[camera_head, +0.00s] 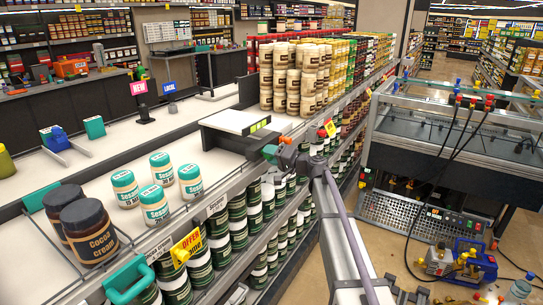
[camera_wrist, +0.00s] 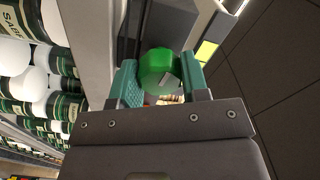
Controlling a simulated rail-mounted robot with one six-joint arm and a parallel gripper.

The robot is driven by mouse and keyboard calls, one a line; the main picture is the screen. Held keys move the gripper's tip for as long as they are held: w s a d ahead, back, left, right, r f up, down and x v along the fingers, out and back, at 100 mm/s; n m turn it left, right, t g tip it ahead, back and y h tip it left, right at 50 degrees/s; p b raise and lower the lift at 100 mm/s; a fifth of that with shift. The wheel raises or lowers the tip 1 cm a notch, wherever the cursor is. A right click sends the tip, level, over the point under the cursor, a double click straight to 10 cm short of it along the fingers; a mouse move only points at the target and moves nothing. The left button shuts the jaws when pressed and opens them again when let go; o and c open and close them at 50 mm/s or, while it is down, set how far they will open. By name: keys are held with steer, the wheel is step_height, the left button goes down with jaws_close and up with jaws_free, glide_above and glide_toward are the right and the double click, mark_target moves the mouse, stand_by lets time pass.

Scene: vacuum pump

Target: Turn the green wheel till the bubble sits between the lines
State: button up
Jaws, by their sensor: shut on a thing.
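The green wheel (camera_wrist: 158,66) shows in the wrist view between the two teal fingers of my gripper (camera_wrist: 158,76), which is shut on it. In the head view my gripper (camera_head: 271,153) is at the shelf's front edge, by the corner of a white-topped box (camera_head: 236,122). The wheel cannot be made out clearly there. A yellow-green strip (camera_head: 260,125) with dark divisions lies on the box's edge, and a yellow-green patch (camera_wrist: 206,51) shows right of the wheel in the wrist view. I cannot make out a bubble or lines.
Shelves of green-labelled jars (camera_head: 222,240) lie below. A metal bench (camera_head: 440,130) with cables stands across the aisle at right.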

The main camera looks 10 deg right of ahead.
steer(key=shift+n, duration=0.6)
steer(key=o, duration=0.9)
steer(key=shift+d, duration=0.1)
steer(key=v, duration=1)
steer(key=shift+s+d, duration=0.2)
steer(key=shift+s, duration=0.1)
